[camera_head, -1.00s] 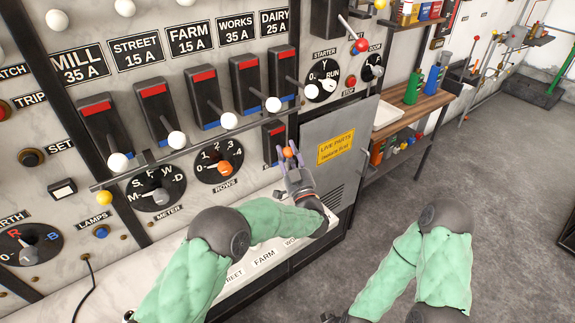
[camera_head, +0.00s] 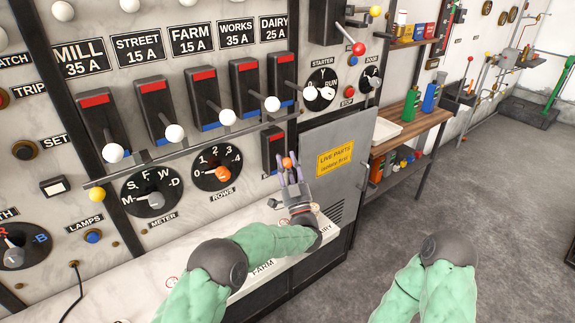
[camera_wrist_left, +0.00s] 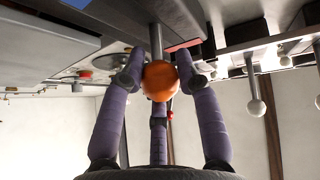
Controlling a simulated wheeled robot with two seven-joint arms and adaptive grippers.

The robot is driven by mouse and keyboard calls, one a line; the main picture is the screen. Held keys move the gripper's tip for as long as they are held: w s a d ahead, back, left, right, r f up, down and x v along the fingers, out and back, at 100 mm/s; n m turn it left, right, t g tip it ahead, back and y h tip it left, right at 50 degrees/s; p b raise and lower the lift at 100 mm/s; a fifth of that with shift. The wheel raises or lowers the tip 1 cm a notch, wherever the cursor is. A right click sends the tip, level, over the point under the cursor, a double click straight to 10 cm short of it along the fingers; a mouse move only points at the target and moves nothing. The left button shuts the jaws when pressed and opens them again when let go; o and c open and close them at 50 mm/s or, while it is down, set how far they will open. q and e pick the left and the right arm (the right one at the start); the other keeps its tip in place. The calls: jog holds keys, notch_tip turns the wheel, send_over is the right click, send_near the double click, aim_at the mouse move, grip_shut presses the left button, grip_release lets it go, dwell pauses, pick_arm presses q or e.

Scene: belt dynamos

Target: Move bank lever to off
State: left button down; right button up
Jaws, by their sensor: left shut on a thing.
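A small dark switch box (camera_head: 272,150) with a red strip sits low on the panel, below the row of bigger switches. Its lever ends in an orange ball knob (camera_head: 287,162). My left gripper (camera_head: 290,170) reaches up from below and its fingers close around this knob. In the left wrist view the orange knob (camera_wrist_left: 160,80) sits between the purple fingers, with its grey stem (camera_wrist_left: 156,40) running up to the box. The label beside the switch is mostly hidden, so I cannot read it. My right arm shows at the lower right, its gripper out of view.
Above are larger switches with white ball levers, and a rail (camera_head: 190,160) with a yellow end runs below them. The rows dial (camera_head: 219,165) is to the left. A grey cabinet door (camera_head: 338,160) with a yellow sign stands close on the right. The floor beyond is open.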

pick_arm(q)
jog(key=shift+f, duration=0.15)
jog(key=c, duration=0.9)
grip_release()
jog(key=shift+o, duration=0.2)
